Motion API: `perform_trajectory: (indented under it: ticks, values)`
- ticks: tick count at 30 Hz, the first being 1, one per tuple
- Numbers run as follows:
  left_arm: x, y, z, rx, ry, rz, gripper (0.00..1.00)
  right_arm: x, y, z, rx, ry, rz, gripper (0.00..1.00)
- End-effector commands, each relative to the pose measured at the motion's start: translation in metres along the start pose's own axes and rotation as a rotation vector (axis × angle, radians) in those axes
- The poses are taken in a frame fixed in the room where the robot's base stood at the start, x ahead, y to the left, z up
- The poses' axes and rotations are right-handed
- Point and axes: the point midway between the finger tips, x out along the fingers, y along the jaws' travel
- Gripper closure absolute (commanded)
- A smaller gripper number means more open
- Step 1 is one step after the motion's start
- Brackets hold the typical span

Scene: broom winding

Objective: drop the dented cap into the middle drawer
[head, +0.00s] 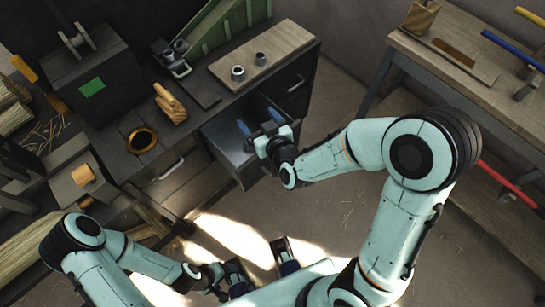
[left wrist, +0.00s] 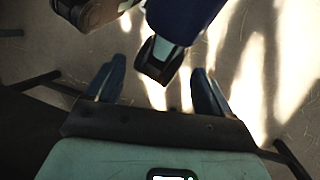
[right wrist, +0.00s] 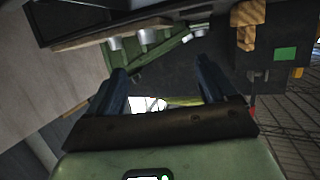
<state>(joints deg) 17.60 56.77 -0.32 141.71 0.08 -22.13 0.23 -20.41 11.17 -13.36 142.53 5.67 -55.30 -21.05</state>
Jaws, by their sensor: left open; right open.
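Two small grey metal caps, a left one (head: 238,72) and a right one (head: 260,59), stand on a wooden board on the bench; I cannot tell whether either is dented. A drawer (head: 222,138) below the bench top is pulled open, between closed fronts with handles on both sides; it appears to be the middle drawer. My right gripper (head: 259,122) is open over this drawer, its blue fingers toward the bench, with nothing seen between them. The drawer's floor is partly hidden by it. My left gripper (left wrist: 155,90) is open and empty, low by my base.
Another wooden table (head: 480,90) stands at the right. The floor (head: 330,215) between is clear.

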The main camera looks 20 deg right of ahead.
Motion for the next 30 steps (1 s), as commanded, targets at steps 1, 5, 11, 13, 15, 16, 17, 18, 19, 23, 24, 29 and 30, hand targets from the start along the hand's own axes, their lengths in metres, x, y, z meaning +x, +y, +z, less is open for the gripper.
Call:
perform_trajectory:
  ticks: [1, 5, 11, 13, 15, 16, 17, 18, 19, 23, 24, 29, 30]
  values:
    - [0.000, 0.000, 0.000, 0.000, 0.001, 0.000, 0.18, -0.014, 0.000, -0.001, 0.003, 0.003, 0.000, 0.15]
    - [0.019, -0.004, -0.011, 0.001, 0.028, 0.004, 0.18, -0.022, 0.002, 0.002, 0.000, 0.008, 0.014, 0.15]
    - [0.041, -0.008, -0.030, 0.003, 0.078, 0.011, 0.18, -0.032, 0.002, 0.002, -0.002, 0.004, 0.017, 0.15]
    - [0.046, -0.008, -0.036, 0.004, 0.093, 0.014, 0.18, -0.035, 0.002, 0.002, -0.001, 0.003, 0.014, 0.15]
    - [0.050, -0.009, -0.040, 0.004, 0.105, 0.016, 0.18, -0.038, 0.001, 0.002, 0.000, 0.003, 0.010, 0.15]
    - [0.052, -0.009, -0.042, 0.005, 0.109, 0.017, 0.18, -0.039, 0.001, 0.002, -0.001, 0.003, 0.007, 0.15]
    - [0.053, -0.009, -0.043, 0.005, 0.111, 0.017, 0.18, -0.040, 0.001, 0.002, -0.001, 0.002, 0.005, 0.15]
    - [0.054, -0.009, -0.044, 0.005, 0.115, 0.018, 0.18, -0.041, 0.001, 0.001, 0.001, 0.002, 0.005, 0.15]
    - [0.055, -0.009, -0.045, 0.005, 0.117, 0.018, 0.18, -0.042, 0.001, 0.001, 0.000, 0.002, 0.004, 0.15]
    - [0.055, -0.009, -0.047, 0.006, 0.122, 0.019, 0.18, -0.043, 0.000, 0.000, 0.000, 0.001, 0.000, 0.15]
    - [0.055, -0.009, -0.047, 0.006, 0.123, 0.019, 0.18, -0.043, 0.000, 0.000, 0.000, 0.001, 0.000, 0.15]
    - [0.054, -0.009, -0.047, 0.006, 0.123, 0.019, 0.18, -0.044, 0.000, -0.001, 0.000, 0.001, 0.000, 0.15]
    - [0.054, -0.009, -0.047, 0.006, 0.123, 0.019, 0.18, -0.043, 0.000, -0.001, 0.000, 0.001, 0.000, 0.15]
